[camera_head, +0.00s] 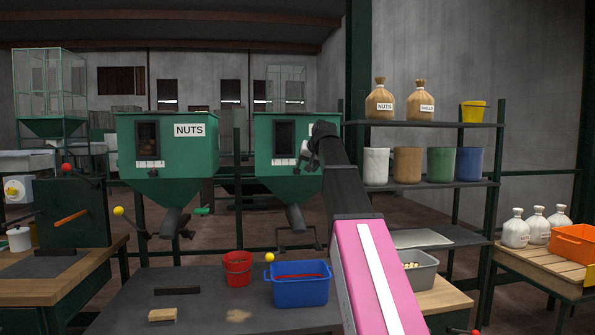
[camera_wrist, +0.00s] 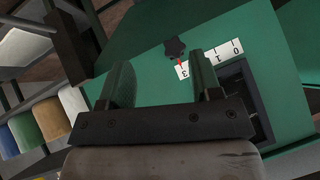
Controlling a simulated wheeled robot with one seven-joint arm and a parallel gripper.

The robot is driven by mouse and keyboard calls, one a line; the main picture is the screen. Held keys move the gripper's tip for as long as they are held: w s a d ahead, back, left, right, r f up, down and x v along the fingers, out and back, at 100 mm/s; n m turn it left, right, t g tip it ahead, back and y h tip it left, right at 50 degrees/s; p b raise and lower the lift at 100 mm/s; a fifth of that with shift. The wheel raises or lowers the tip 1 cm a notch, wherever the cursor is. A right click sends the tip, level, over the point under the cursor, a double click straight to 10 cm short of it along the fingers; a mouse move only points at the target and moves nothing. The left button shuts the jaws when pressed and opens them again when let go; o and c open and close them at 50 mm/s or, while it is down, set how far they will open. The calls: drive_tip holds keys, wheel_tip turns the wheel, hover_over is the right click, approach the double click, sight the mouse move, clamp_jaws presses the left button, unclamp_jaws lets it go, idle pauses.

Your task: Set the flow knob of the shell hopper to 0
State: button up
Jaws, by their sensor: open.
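The right green hopper (camera_head: 265,135) has its name label hidden behind my arm, so I cannot read whether it is the shell one. In the wrist view, a dark flow knob (camera_wrist: 175,46) sits on the green hopper face. Its red pointer is near the 3 end of a white number scale (camera_wrist: 227,50), with 1 and 0 towards the other end. My gripper (camera_wrist: 159,65) is open and empty in front of this face. The knob shows beyond the fingers, nearer the right one, and looks apart from them. My gripper (camera_head: 308,152) also shows at the right hopper's front.
A second green hopper labelled NUTS (camera_head: 180,155) hangs at the left. Below are a red bucket (camera_head: 237,270), a blue bin (camera_head: 300,291) and a grey bin (camera_head: 420,275). A shelf rack (camera_head: 440,185) with sacks and pots stands close right of my arm.

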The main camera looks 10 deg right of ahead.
sight(275, 169)
wheel_tip(275, 169, up, 5)
drive_tip(key=shift+t, duration=0.3)
drive_tip(key=x, duration=1.1)
drive_tip(key=shift+s+f, duration=0.1)
drive_tip(key=shift+s, duration=0.05)
clamp_jaws()
drive_tip(key=a, duration=0.9)
drive_tip(key=shift+a, duration=0.25)
unclamp_jaws()
drive_tip(key=shift+a, duration=0.15)
drive_tip(key=shift+s, duration=0.15)
